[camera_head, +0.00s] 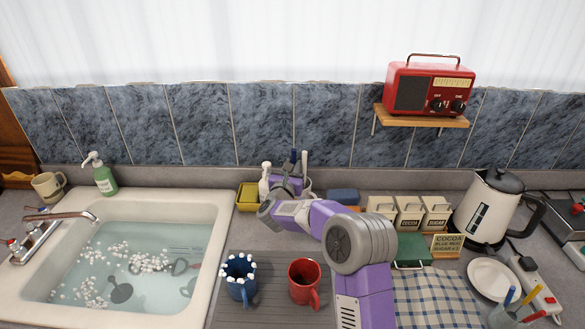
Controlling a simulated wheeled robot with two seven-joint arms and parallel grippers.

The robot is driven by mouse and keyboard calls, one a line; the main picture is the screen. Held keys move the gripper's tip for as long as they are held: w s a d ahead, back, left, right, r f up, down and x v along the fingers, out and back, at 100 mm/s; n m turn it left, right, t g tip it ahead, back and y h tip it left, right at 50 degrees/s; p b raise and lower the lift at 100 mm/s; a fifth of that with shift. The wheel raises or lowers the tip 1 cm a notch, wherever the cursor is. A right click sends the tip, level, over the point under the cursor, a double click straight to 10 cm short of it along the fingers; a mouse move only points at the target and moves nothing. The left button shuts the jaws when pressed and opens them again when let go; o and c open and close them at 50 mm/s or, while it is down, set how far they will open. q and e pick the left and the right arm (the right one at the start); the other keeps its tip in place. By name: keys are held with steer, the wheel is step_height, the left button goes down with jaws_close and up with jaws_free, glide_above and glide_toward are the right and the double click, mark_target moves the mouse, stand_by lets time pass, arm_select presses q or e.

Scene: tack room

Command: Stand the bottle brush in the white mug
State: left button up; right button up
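My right arm reaches from the lower right to the back of the counter. My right gripper (281,179) is there, amid a cluster of upright items. Dark blue handles (304,160) and a slim white item (265,178) stand beside it. I cannot tell which of these, if any, is the bottle brush. The fingertips and whatever lies between them are too small and partly hidden. My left gripper is out of view.
The sink (216,215) holds foamy water with utensils. A green soap bottle (104,178) stands behind it. A blue mug (238,278) and a red mug (304,282) stand on the drainer (270,262). Canisters (408,213), a kettle (489,208) and a checked cloth (432,298) are at right.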

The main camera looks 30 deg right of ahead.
steer(key=v, duration=1.2)
steer(key=shift+r+b, duration=0.2)
steer(key=shift+b, duration=0.2)
